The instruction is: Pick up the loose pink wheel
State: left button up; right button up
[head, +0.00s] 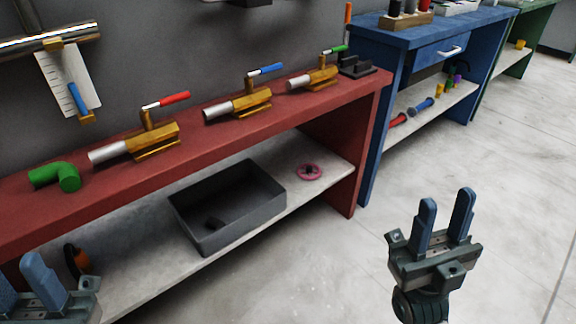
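The pink wheel (309,172) is a small ring with a hub. It lies on the pale lower shelf of the red bench, right of a grey bin. My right gripper (443,214) is over the floor in front of the benches, to the right of and nearer than the wheel. Its two blue fingers point up in the picture and stand apart with nothing between them. My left gripper (20,275) is at the bottom left corner, partly cut off by the frame edge. Its blue fingers are apart, and I see nothing held between them.
The red bench (250,127) carries brass valves with coloured handles and a green elbow pipe (56,175). The grey bin (228,207) fills the shelf's middle. A side panel closes the shelf's right end. A blue bench (415,38) stands beyond. The floor in front is clear.

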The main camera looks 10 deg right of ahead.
aim_at(308, 167)
jog(key=i+l+u, duration=0.15)
jog(key=l, duration=0.5)
jog(key=i+l+u, duration=0.1)
jog(key=l, duration=0.5)
jog(key=i+l+u, duration=0.15)
jog(key=l, duration=0.5)
jog(key=l+u, duration=0.1)
jog(key=l, duration=0.55)
jog(key=i+l, duration=0.15)
jog(key=l, duration=0.2)
jog(key=i+l, duration=0.15)
jog(key=l, duration=0.2)
jog(key=i+l, duration=0.15)
jog(key=l, duration=0.2)
jog(key=i+l, duration=0.1)
jog(key=l, duration=0.25)
jog(key=i+l, duration=0.15)
jog(key=l, duration=0.2)
